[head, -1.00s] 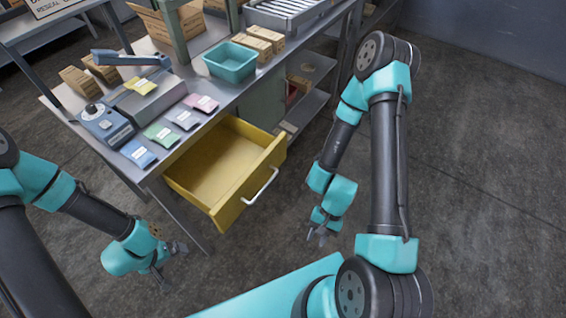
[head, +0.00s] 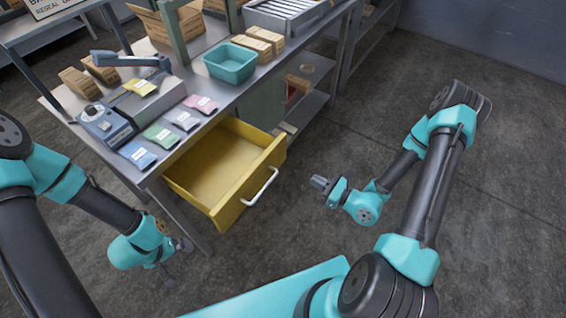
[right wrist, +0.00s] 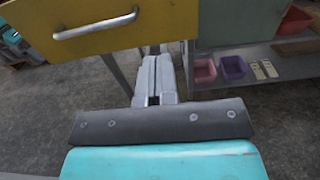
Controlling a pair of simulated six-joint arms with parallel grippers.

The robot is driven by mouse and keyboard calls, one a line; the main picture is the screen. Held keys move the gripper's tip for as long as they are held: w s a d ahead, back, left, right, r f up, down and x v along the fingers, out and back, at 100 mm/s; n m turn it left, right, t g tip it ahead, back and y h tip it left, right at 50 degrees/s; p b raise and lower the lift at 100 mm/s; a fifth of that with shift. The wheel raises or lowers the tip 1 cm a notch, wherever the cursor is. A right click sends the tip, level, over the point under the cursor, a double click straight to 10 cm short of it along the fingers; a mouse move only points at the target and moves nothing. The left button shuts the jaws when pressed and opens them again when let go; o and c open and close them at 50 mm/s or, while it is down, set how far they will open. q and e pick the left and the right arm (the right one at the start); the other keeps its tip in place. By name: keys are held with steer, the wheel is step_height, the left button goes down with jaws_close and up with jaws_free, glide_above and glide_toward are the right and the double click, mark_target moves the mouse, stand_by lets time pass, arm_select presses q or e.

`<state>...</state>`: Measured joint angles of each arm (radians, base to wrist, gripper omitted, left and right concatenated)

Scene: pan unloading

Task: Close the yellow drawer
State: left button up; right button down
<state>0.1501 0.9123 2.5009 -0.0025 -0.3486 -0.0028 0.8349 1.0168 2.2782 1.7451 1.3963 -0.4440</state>
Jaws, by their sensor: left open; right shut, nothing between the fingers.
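The yellow drawer (head: 222,178) is pulled well out from under the workbench and looks empty. Its front panel has a white bar handle (head: 260,187). My right gripper (head: 319,183) is shut and empty, apart from the drawer, out to the right of its front and pointing toward it. In the right wrist view the drawer front (right wrist: 118,27) and its handle (right wrist: 95,24) fill the upper left, and my shut fingers (right wrist: 154,75) point forward just below the panel's lower right part. My left gripper (head: 178,262) is open and empty, low and left of the drawer.
On the bench stand a teal bin (head: 230,62), a sealing machine (head: 125,105), cartons and several coloured packets (head: 160,136). Lower shelves right of the drawer hold small bins (right wrist: 233,67). The floor (head: 330,130) in front is clear.

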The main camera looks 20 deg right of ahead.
mark_target(276, 160)
steer(key=shift+a, duration=0.1)
steer(key=x, duration=1.2)
steer(key=shift+w+a, duration=0.1)
steer(key=shift+w, duration=0.05)
steer(key=shift+x, duration=0.75)
steer(key=shift+w, duration=0.1)
